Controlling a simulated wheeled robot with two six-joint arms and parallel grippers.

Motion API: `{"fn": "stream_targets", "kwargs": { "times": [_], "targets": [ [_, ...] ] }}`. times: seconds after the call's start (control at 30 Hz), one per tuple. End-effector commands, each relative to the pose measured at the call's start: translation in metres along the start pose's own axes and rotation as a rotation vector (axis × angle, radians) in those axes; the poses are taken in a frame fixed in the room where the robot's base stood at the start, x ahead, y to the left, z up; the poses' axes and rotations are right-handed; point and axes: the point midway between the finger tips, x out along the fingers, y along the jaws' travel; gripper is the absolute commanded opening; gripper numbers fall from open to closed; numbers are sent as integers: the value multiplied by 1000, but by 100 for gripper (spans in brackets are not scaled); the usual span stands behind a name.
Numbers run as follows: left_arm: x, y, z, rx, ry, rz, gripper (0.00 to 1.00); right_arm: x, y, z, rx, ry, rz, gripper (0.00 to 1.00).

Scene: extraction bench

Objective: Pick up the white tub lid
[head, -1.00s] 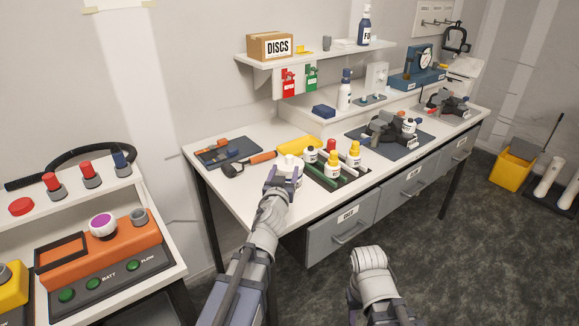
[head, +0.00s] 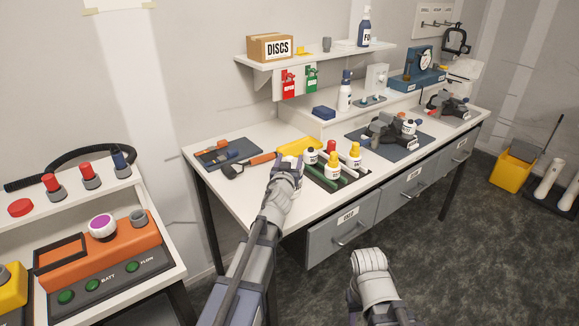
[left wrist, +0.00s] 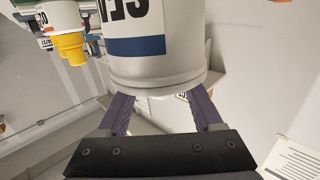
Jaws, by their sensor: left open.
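The white tub (left wrist: 155,45) fills the top middle of the left wrist view, which shows it upside down, with a label and a blue band. Its white lid (left wrist: 158,84) is the wide plain end towards my gripper. My left gripper (left wrist: 162,108) is open, its two purple fingers apart on either side below the lid in that picture. I cannot tell whether they touch it. In the head view my left gripper (head: 289,163) is over the bench beside the bottle rack, and hides most of the tub and lid.
A rack of bottles (head: 335,183) with yellow, red and black caps stands close to the right of my left gripper. A yellow tray (head: 298,144) lies behind it, and an orange-handled tool (head: 262,159) to its left. The front left bench top (head: 225,188) is clear.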

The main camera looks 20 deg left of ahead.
Motion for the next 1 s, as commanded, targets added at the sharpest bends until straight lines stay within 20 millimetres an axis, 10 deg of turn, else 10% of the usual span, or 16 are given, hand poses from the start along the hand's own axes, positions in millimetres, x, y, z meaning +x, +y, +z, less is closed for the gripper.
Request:
{"fn": "stream_targets", "kwargs": {
  "times": [0.7, 1.0],
  "targets": [
    [-1, 0, 0, 1, 0, 0, 0, 0, 0, 0, 0, 0, 0, 50],
    [-1, 0, 0, 1, 0, 0, 0, 0, 0, 0, 0, 0, 0, 50]
  ]
}}
